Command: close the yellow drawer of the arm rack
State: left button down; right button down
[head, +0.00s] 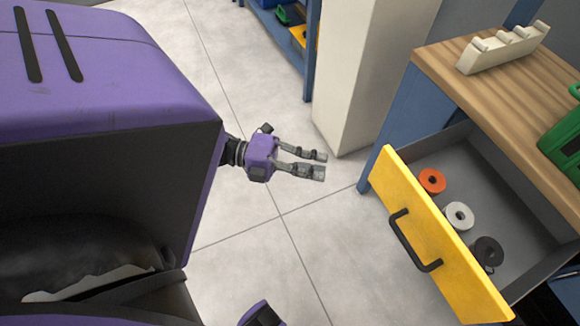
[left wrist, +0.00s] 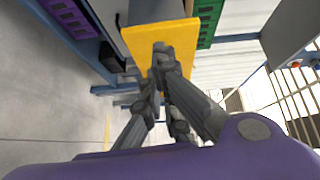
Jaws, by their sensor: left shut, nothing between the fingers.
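The yellow drawer (head: 435,245) of the arm rack stands pulled out at the right in the head view. Its front carries a black handle (head: 412,240). Inside the open drawer lie an orange roll (head: 432,181), a white roll (head: 459,216) and a dark roll (head: 487,251). My left gripper (head: 320,164) is shut and empty, left of the drawer front and apart from it in the head view. In the left wrist view, its fingertips (left wrist: 160,62) overlap the yellow drawer front (left wrist: 135,38); contact cannot be told there. My right gripper is not in view.
A wooden worktop (head: 485,85) above the drawer holds a pale notched rack (head: 503,48) and a green case (head: 566,150). A white pillar (head: 365,65) stands behind my left gripper. A blue shelf (head: 310,50) is beyond. The grey floor (head: 315,235) before the drawer is clear.

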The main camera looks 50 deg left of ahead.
pick_arm(q)
jog(key=w+d+m+g+h+p, duration=0.1)
jog(key=w+d, duration=0.4)
jog(key=d, duration=0.6)
jog(key=shift+w+d+r+m+g+h, duration=0.15)
jog(key=shift+d+r+m+g+h, duration=0.25)
jog(key=shift+m, duration=0.5)
jog(key=shift+f, duration=0.15)
